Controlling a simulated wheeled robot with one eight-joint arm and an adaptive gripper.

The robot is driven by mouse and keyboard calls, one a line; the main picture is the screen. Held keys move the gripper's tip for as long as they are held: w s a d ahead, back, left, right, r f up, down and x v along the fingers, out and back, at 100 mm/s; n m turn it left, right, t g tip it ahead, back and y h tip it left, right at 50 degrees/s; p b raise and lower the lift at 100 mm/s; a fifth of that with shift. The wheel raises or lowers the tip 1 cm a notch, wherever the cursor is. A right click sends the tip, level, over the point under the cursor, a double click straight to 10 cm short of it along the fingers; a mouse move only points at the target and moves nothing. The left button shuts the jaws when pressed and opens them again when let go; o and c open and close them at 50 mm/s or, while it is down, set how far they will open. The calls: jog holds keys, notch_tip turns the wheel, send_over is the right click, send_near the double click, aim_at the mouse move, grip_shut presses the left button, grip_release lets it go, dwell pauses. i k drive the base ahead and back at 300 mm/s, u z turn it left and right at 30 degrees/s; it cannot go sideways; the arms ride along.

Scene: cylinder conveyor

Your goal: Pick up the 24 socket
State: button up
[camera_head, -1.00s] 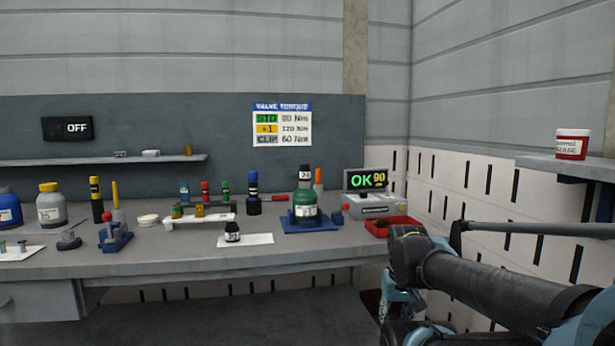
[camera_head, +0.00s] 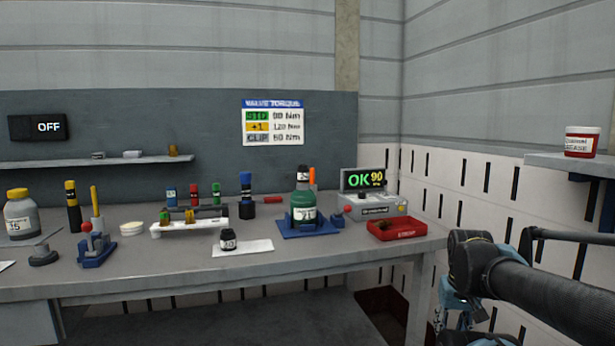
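A small black socket (camera_head: 228,239) with a white label stands on a white sheet (camera_head: 254,247) on the bench, left of the green bottle. Another dark, socket-like piece with a white label (camera_head: 303,176) sits on top of the green bottle (camera_head: 303,205), which stands in a blue holder (camera_head: 312,231). The labels are too small to read surely, so I cannot tell which is the 24 socket. My arm reaches in from the right, apart from both pieces. My gripper cannot be made out.
The grey bench (camera_head: 170,272) also bears a white rack (camera_head: 187,226), a blue stand (camera_head: 96,250), a torque box reading OK 90 (camera_head: 372,207) and a red tray (camera_head: 397,229). A shelf with a red-and-white tub (camera_head: 581,142) juts from the right wall. The bench's front edge is clear.

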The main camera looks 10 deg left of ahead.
aim_at(302, 175)
jog(key=k, duration=0.95)
jog(key=u, duration=0.4)
jog(key=i, duration=0.95)
